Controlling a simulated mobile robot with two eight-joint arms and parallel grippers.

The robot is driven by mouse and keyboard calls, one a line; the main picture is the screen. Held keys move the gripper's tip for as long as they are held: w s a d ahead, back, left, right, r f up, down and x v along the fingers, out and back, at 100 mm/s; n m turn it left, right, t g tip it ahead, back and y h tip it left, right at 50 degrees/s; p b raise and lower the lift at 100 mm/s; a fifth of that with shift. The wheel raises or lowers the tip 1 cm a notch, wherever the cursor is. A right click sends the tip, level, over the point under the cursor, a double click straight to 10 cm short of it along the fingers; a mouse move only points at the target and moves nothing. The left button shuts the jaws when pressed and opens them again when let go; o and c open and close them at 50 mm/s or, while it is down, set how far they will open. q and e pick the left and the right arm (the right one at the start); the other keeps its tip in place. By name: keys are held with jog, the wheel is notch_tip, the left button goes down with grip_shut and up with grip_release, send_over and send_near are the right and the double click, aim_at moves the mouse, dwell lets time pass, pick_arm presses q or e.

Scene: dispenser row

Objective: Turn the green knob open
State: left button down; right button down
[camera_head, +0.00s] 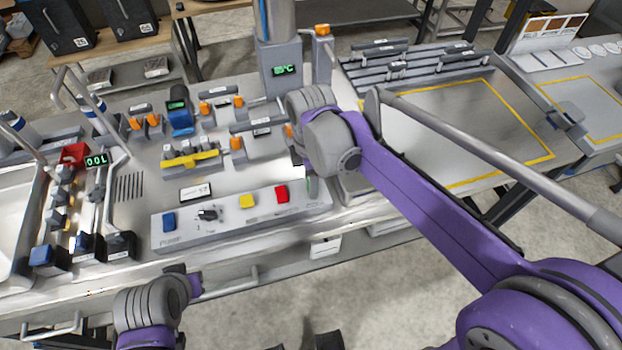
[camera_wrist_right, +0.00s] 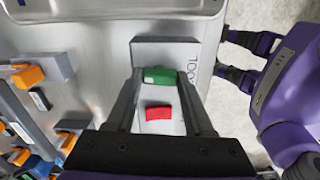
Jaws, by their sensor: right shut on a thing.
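The green knob (camera_wrist_right: 160,75) sits on the raised front panel, and in the right wrist view it lies between the tips of my right gripper (camera_wrist_right: 162,80), which is shut on it. In the head view a thin sliver of the green knob (camera_head: 311,186) shows beneath my right wrist, which hides most of it and the fingers. The knob's long side lies across the gap between the fingers. My left arm shows at the lower left of the head view, but its fingers cannot be made out.
A red button (camera_head: 281,194), a yellow button (camera_head: 246,201), a black knob (camera_head: 208,214) and a blue button (camera_head: 168,221) stand in line left of the green knob. Orange-capped valves (camera_head: 237,144) stand behind. A steel tray with yellow lines (camera_head: 455,130) lies right.

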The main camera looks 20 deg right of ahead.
jog(key=shift+n, duration=0.6)
jog(key=shift+c, duration=1.4)
grip_release()
notch_tip(320, 180, up, 11)
jog(key=shift+p, duration=0.3)
jog(key=shift+s+f, duration=0.1)
jog(key=shift+f, duration=0.05)
